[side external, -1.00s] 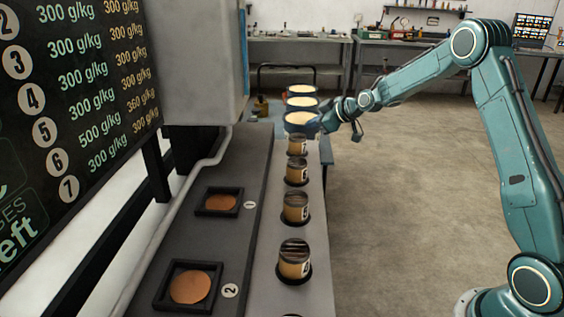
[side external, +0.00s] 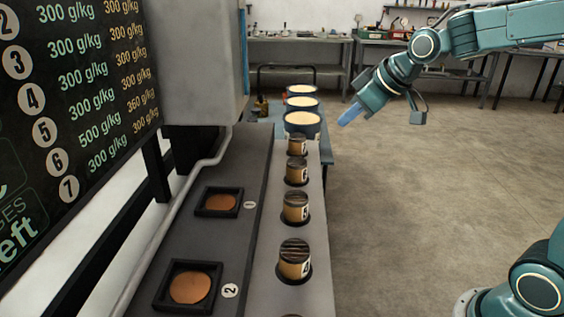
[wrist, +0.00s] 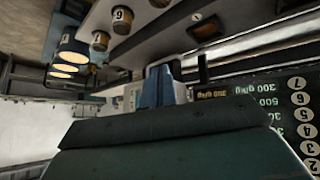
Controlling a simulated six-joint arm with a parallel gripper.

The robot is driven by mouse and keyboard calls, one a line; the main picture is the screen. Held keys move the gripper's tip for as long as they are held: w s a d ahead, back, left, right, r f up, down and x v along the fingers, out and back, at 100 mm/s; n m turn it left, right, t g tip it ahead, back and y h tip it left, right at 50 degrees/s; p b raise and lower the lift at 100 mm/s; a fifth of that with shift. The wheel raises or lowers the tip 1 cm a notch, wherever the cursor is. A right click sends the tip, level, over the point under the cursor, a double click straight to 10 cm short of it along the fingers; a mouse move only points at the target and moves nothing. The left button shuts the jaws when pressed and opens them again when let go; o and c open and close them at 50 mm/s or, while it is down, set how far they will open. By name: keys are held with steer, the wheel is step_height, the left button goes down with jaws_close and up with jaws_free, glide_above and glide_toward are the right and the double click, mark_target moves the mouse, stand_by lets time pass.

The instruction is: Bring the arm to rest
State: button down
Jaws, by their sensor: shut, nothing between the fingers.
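My gripper (side external: 350,114) hangs in the air to the right of the bench, pointing down and left. Its blue fingers are together with nothing between them. It is apart from the cans and the tubs in the side external view. In the wrist view the blue fingers (wrist: 157,87) also show closed, beyond the dark green wrist housing. My arm reaches in from the right side of the picture.
Several numbered cans (side external: 295,208) stand in a row on the grey bench (side external: 319,230). Blue tubs with pale contents (side external: 302,122) stand behind them. Copper discs sit in black square frames (side external: 219,201). A board with numbers (side external: 75,95) stands left. Open floor (side external: 430,190) lies right.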

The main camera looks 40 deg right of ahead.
steer(key=s+a+f+m+g, duration=0.1)
steer(key=s, duration=1)
steer(key=s+a+f+m+g, duration=0.1)
steer(key=s+a+m, duration=0.1)
steer(key=s, duration=0.9)
steer(key=shift+s+f+h, duration=0.35)
steer(key=shift+s+h, duration=0.05)
